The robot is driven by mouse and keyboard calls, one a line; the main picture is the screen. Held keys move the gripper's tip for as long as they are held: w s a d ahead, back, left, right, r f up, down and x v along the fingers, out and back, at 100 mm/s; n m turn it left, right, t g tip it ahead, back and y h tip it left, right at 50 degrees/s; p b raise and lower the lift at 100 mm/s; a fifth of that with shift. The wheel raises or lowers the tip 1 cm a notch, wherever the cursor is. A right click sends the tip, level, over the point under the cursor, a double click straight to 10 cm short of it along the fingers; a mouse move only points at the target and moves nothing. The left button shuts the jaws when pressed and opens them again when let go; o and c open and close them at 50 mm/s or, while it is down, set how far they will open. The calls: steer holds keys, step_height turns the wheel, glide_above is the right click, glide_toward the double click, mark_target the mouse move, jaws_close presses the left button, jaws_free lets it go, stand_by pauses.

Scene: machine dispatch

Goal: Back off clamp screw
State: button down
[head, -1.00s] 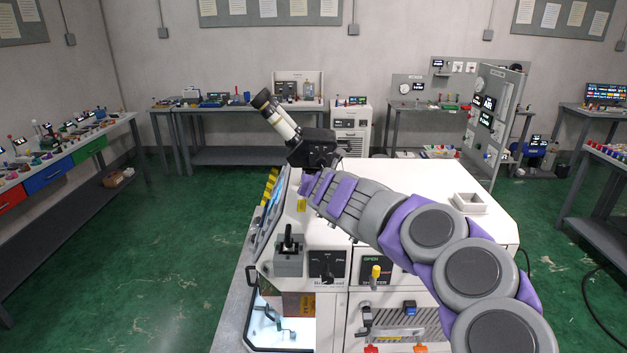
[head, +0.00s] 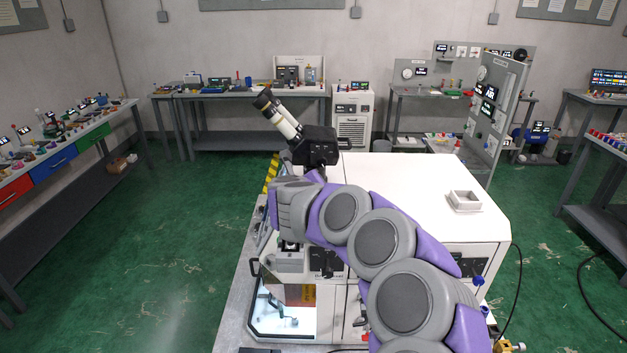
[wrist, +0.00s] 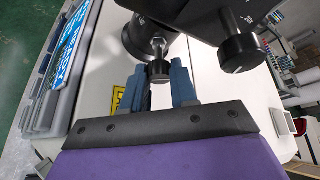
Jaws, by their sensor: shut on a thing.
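The clamp screw (wrist: 159,70) has a dark round knob on a bright metal shank, which runs into a black round collar under the microscope head. It shows in the wrist view at the upper middle. My gripper (wrist: 160,84) has its two blue fingers on either side of this knob, shut on it. In the head view the black microscope head (head: 313,146) with its pale eyepiece tube stands at the back left of the white machine. There my wrist is just below and left of it, and my arm hides the fingers and the screw.
A second black knob (wrist: 239,50) on the microscope sits close to the right of my fingers. A control panel (wrist: 68,50) lies at the left. The white machine top (head: 400,185) is mostly clear, with a small square white tray (head: 464,201) at its right.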

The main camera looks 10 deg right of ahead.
steer(key=shift+a+n+h+p, duration=0.2)
steer(key=shift+n+h+p, duration=0.15)
steer(key=shift+n+h, duration=0.95)
steer(key=shift+f+t, duration=0.1)
steer(key=shift+t, duration=0.2)
steer(key=c, duration=0.9)
jaws_free()
steer(key=shift+a+n, duration=0.15)
steer(key=shift+n, duration=0.15)
steer(key=b+v, duration=0.1)
steer(key=v, duration=1.6)
steer(key=shift+s+a, duration=0.1)
steer(key=shift+a, duration=0.1)
